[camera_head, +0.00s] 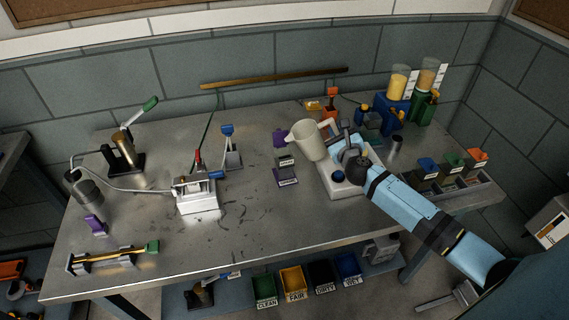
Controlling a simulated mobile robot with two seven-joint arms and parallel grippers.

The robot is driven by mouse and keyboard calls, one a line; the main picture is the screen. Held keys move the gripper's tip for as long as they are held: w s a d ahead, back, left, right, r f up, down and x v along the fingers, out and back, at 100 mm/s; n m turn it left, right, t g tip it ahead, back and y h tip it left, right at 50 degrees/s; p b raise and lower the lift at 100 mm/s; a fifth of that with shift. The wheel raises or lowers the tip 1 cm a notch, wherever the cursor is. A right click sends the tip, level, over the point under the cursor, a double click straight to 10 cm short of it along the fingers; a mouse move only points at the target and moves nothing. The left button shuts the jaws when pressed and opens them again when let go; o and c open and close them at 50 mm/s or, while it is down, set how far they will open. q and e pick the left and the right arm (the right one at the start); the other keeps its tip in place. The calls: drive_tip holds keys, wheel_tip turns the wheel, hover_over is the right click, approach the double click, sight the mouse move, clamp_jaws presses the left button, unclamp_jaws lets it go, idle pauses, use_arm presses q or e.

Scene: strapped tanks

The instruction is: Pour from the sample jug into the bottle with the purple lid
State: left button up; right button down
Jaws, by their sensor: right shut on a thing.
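The sample jug (307,142), a pale cream jug with its spout to the left, is at the right of centre over the table. My right gripper (341,145) is shut on it at the handle side. The jug leans slightly in the picture; I cannot tell whether it touches the surface below, and its contents are hidden. A small purple piece (279,138) shows just left of the jug, partly behind it. A second purple piece (95,225) is at the table's left side. I cannot tell which belongs to the bottle. My left gripper is out of view.
A white base (345,190) with a blue knob lies below my right gripper. Two yellow-filled dispensers (397,84) stand at the back right. A white boxed device (197,196) and a brass cylinder (125,150) stand left. The table (240,240) is clear at front centre.

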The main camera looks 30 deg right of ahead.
drive_tip(key=shift+r, duration=0.1)
drive_tip(key=shift+r+n+p, duration=0.3)
drive_tip(key=shift+r+p, duration=0.05)
drive_tip(key=shift+p, duration=0.45)
drive_tip(key=shift+a, duration=0.1)
idle(0.5)
drive_tip(key=shift+r+n+p, duration=0.4)
drive_tip(key=shift+r+p, duration=0.05)
drive_tip(key=shift+p, duration=0.4)
drive_tip(key=shift+a+n+p, duration=0.1)
drive_tip(key=shift+n+p, duration=0.2)
drive_tip(key=shift+p, duration=0.05)
drive_tip(key=shift+r, duration=0.15)
